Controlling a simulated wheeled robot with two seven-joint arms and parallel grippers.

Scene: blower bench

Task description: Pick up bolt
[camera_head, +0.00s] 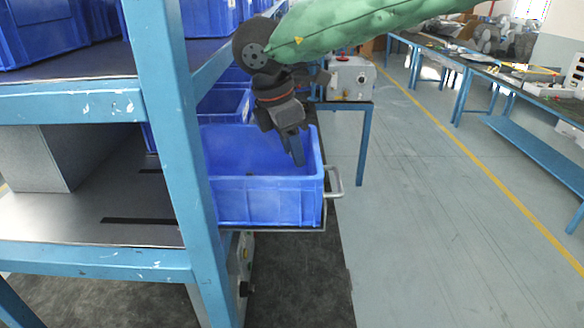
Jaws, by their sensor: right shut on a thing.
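My right gripper (298,158) comes in from the top right on the green-sleeved arm and points down into a blue bin (265,207). Its fingertips are inside the bin, near the right wall and above the front wall's rim. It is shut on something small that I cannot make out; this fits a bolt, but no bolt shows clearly. The bin's floor is largely hidden by its front wall. My left gripper is not in view.
A blue shelf post (165,120) stands just left of the bin. A metal handle (335,182) sits at the bin's right side. A small table with a grey machine (351,79) is behind. The floor (430,210) to the right is clear.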

